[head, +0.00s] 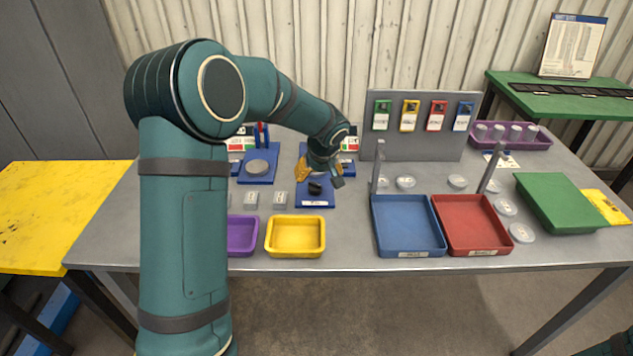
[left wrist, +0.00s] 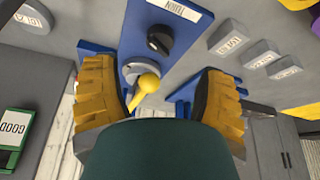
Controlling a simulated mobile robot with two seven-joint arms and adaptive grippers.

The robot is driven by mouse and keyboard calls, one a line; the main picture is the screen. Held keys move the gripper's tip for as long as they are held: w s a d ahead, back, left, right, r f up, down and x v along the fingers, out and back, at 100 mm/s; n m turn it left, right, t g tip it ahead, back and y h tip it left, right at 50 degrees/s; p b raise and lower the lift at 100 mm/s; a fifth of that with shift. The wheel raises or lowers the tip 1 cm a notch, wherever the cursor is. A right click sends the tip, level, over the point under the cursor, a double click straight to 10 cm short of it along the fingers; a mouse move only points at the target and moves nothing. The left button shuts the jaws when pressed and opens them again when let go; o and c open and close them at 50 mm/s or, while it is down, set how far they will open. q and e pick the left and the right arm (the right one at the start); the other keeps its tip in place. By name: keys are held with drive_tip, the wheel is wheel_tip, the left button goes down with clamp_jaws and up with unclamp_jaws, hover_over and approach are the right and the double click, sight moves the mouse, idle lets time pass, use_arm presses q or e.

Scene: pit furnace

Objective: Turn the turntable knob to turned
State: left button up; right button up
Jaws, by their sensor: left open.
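The black turntable knob (head: 315,188) sits on a blue plate (head: 317,203) in the middle of the bench. In the left wrist view the black knob (left wrist: 160,40) shows on the blue plate, beside a label that appears to read TURN. My left gripper (head: 321,173) is open just above the plate, at its far side. In the left wrist view its two yellow-padded fingers (left wrist: 161,98) stand wide apart with nothing held. The knob lies beyond the fingertips, not between the pads. My right gripper is not in view.
A yellow ball-topped lever (left wrist: 148,84) stands close to the knob, between the fingers in the picture. Small grey labelled blocks (head: 280,199) lie left of the plate. Yellow (head: 295,253), purple, blue (head: 411,250) and red trays line the bench front. A grey panel (head: 420,105) rises behind.

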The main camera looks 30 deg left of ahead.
use_arm(q)
drive_tip(key=v, duration=0.3)
drive_tip(key=shift+s+r, duration=0.15)
drive_tip(key=shift+r, duration=0.05)
idle(0.4)
